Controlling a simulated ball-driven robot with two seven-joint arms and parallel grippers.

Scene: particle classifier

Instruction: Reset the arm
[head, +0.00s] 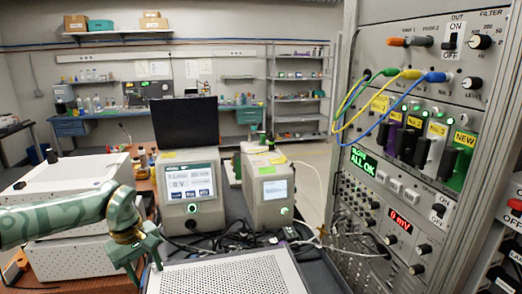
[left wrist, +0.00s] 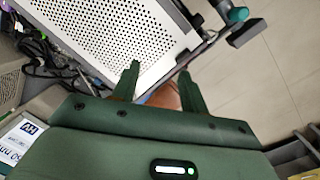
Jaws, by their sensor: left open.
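My left arm comes in from the left in the head view. Its green left gripper (head: 146,274) points down beside the left front corner of a perforated metal box (head: 230,272). In the left wrist view the two fingers of the left gripper (left wrist: 160,72) are spread apart with nothing between them. The fingertips overlap the edge of the perforated box (left wrist: 115,32) in that view; I cannot tell whether they touch it. I do not make out my right gripper in either view.
A tall instrument rack (head: 410,150) with cables stands at the right. Two screen units (head: 188,190) (head: 268,190) stand behind the perforated box, with loose cables between. White boxes (head: 75,262) lie under my left arm. Open floor (left wrist: 270,75) shows beside the box.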

